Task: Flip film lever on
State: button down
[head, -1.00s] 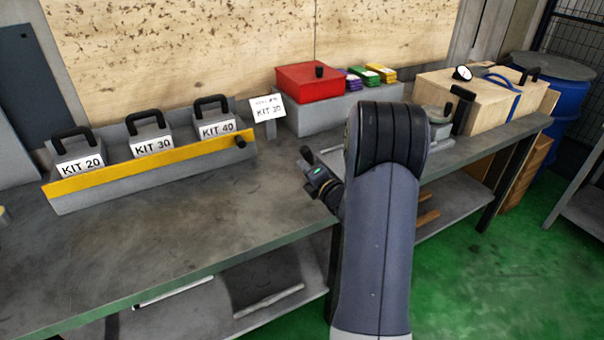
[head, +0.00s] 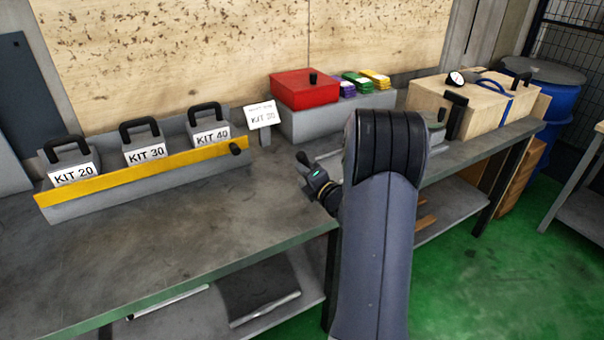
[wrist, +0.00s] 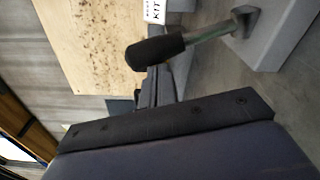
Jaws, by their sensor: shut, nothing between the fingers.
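A lever with a thick black grip (wrist: 155,52) and a thin metal rod shows close up in the wrist view. Its rod ends in a grey bracket on a grey block (wrist: 278,35). I cannot tell for certain which part this is in the head view. My gripper (head: 303,162) is shut and empty in the head view, low over the bench and pointing left, small and dark. I see no contact with the lever.
The grey bench (head: 130,245) is mostly clear at the front left. A KIT sign (head: 262,115), red box (head: 303,90) and wooden case (head: 470,100) stand along the back.

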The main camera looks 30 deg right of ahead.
jog(key=shift+d, duration=0.15)
jog(key=shift+d+r+m+b, duration=0.35)
jog(key=shift+d+m+b, duration=0.3)
jog(key=shift+m, duration=0.25)
jog(key=shift+w+d+r+m+b, duration=0.15)
jog(key=shift+d+m+b, duration=0.6)
jog(key=shift+d+m, duration=0.9)
jog(key=shift+d+r+m+b, duration=0.25)
jog(key=shift+d+m+b, duration=0.5)
jog(key=shift+d+m, duration=0.85)
